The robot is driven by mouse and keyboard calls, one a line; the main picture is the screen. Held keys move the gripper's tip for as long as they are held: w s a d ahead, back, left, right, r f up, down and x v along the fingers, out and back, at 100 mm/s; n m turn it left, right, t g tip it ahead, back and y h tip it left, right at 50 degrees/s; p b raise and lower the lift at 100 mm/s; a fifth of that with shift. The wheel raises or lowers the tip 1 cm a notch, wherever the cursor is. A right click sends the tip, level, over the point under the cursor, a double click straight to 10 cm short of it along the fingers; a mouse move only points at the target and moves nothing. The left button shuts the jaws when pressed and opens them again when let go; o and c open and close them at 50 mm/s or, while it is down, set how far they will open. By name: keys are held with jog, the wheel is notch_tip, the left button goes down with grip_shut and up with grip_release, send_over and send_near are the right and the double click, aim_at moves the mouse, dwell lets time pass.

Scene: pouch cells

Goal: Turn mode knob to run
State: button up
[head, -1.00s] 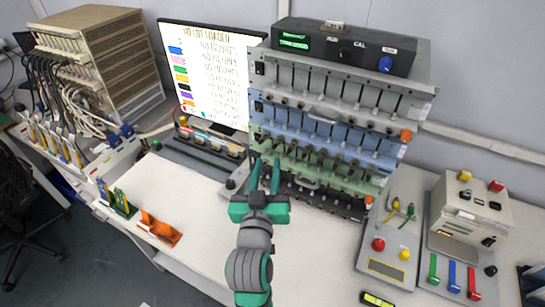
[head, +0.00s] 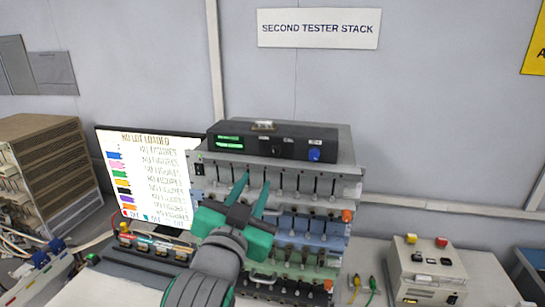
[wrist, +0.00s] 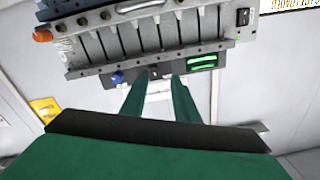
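A black control box (head: 255,152) sits on top of the tester stack (head: 350,178). In the head view it has a blue knob (head: 315,155) at its right, a dark knob (head: 275,150) near its middle and a green display (head: 229,141) at its left. The labels are too small to read surely, and I cannot tell where either knob points. My gripper (head: 254,181) is open and empty, in front of the stack's upper row, lower and left of the blue knob. The upside-down wrist view shows the blue knob (wrist: 117,77) left of my fingers (wrist: 160,77).
A lit monitor (head: 150,180) stands left of the stack. A beige instrument box (head: 428,270) with yellow and red buttons stands at the right. Toggles and rods stick out from the stack's rows.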

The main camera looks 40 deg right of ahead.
aim_at(275, 153)
jog(key=shift+m+g, duration=0.4)
jog(key=shift+m, duration=0.5)
jog(key=w+d, duration=0.2)
jog(key=d, duration=0.1)
jog(key=w+d+r, duration=0.1)
jog(key=d, duration=0.2)
jog(key=w+d+r, duration=0.1)
jog(key=w+d, duration=0.1)
jog(key=d, duration=0.1)
jog(key=shift+w+d+r, duration=0.15)
jog(key=shift+w+r, duration=0.05)
jog(key=shift+w, duration=0.15)
grip_shut()
